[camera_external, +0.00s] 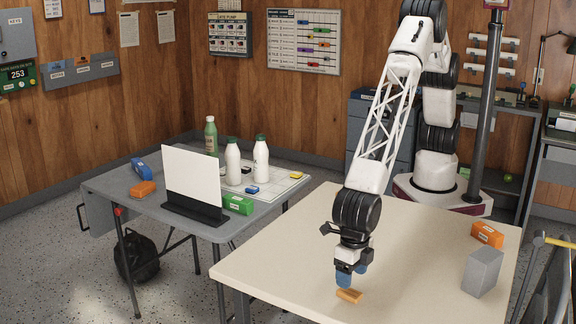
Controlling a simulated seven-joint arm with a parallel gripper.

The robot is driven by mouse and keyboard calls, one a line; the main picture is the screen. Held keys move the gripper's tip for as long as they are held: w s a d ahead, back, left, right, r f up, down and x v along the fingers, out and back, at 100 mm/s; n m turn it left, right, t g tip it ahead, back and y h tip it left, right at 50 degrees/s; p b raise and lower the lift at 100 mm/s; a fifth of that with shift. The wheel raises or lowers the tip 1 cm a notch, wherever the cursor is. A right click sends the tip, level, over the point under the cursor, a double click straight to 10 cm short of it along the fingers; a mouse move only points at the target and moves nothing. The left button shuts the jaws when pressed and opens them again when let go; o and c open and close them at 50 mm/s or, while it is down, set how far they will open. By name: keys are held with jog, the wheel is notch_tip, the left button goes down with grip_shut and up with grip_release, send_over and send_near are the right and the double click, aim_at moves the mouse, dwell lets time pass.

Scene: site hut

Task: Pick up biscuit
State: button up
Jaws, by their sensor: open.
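The biscuit appears to be the small orange-brown block (349,296) lying on the cream table (420,240) near its front edge. My gripper (351,281) points down right above it, with blue fingertips close to its top. The view is too small to tell whether the fingertips touch it or reach around it. My gripper is open.
On the cream table, a grey block (482,272) and an orange box (487,235) stand at the right. The grey table (150,209) at the left holds white bottles (233,161), a white panel (192,178) and small boxes. The cream table's middle is clear.

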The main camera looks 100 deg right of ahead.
aim_at(350, 292)
jog(key=shift+f, duration=2.6)
jog(key=c, duration=1)
jog(key=shift+r, duration=0.15)
jog(key=shift+r, duration=0.55)
jog(key=shift+s+d+r, duration=0.15)
jog(key=shift+r, duration=0.45)
jog(key=shift+s+d+r, duration=0.1)
jog(key=shift+d+r, duration=0.05)
jog(key=shift+r, duration=0.4)
jog(key=s+d, duration=0.3)
jog(key=s+d+r, duration=0.1)
jog(key=s+d, duration=0.6)
jog(key=shift+s+d+r, duration=0.15)
jog(key=shift+s+d, duration=0.2)
jog(key=shift+d, duration=0.05)
